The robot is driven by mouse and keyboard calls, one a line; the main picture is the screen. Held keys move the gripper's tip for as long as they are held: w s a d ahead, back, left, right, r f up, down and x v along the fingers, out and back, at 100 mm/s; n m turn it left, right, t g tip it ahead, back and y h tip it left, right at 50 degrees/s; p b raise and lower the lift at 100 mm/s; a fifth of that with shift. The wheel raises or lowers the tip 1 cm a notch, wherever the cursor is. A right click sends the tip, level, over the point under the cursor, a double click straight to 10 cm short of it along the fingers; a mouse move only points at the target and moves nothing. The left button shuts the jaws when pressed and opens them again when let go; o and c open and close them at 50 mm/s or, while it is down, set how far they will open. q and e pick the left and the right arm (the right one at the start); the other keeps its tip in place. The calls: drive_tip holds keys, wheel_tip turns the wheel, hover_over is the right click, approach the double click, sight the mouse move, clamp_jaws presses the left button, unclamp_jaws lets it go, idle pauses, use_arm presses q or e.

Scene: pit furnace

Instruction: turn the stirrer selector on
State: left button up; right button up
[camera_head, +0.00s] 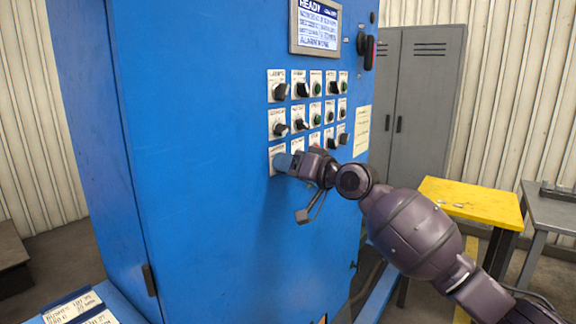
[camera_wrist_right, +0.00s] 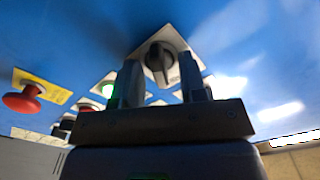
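The blue cabinet's panel carries rows of selector knobs and buttons on white plates; their labels are too small to read, so I cannot tell by name which is the stirrer selector. My right gripper (camera_head: 283,162) is at the lower-left plate (camera_head: 276,150) of the panel and hides its knob in the head view. In the right wrist view, a dark selector knob (camera_wrist_right: 160,60) on a white plate lies ahead of my right gripper (camera_wrist_right: 160,84). The fingers stand apart on either side of the knob's line; contact is not visible. My left gripper is not in view.
A display (camera_head: 318,26) reading READY is above the knobs. A red mushroom button (camera_wrist_right: 24,100) and a lit green button (camera_wrist_right: 112,90) are to the left in the wrist view. A yellow table (camera_head: 470,200) and a grey locker (camera_head: 425,90) stand to the right.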

drive_tip(key=shift+d, duration=0.1)
drive_tip(key=v, duration=1)
drive_tip(key=shift+s+d, duration=0.2)
drive_tip(key=shift+s, duration=0.05)
